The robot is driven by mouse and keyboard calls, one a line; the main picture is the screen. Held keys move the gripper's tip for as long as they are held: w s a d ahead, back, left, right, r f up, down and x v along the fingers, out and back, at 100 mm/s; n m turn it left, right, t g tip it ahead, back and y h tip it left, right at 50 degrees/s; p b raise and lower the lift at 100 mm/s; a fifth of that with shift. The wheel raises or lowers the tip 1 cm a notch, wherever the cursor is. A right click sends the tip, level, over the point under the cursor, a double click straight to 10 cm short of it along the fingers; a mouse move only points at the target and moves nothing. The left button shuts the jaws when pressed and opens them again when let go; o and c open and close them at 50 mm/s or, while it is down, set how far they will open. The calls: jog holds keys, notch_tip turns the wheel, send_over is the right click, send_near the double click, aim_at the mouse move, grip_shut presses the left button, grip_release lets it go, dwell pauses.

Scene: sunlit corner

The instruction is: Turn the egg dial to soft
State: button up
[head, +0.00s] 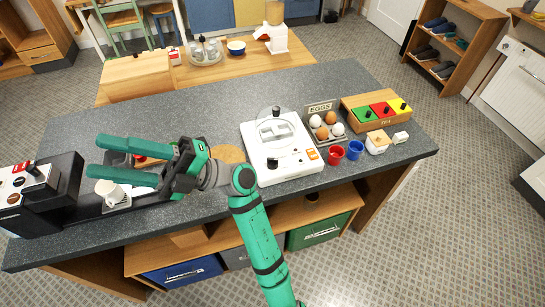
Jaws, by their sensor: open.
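A white egg cooker (259,147) with a clear domed lid stands on the dark counter, right of the middle in the head view. A small black dial (272,163) sits on its front panel, left of an orange switch (312,153). The dial's markings and setting are too small to read. My gripper (93,157) is left of the cooker, above the counter, with its two green fingers apart and pointing left. Nothing is between the fingers. It is well apart from the dial.
An egg tray (325,137) with several eggs, a red cup (336,155) and a blue cup (355,150) stand right of the cooker. A white mug (108,189) stands on the coffee machine (60,176) at left. A round wooden board (229,153) lies between gripper and cooker.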

notch_tip(320, 180, down, 3)
jog(key=a+n+h, duration=0.2)
jog(key=a+h, duration=0.1)
jog(key=h, duration=0.3)
jog(key=m+t+h, duration=0.8)
jog(key=t+h, duration=0.1)
jog(key=h, duration=0.9)
send_near(273, 159)
notch_tip(273, 159, down, 9)
jog(key=shift+w+a+f, duration=0.15)
jog(key=shift+f, duration=0.05)
jog(key=c, duration=1.1)
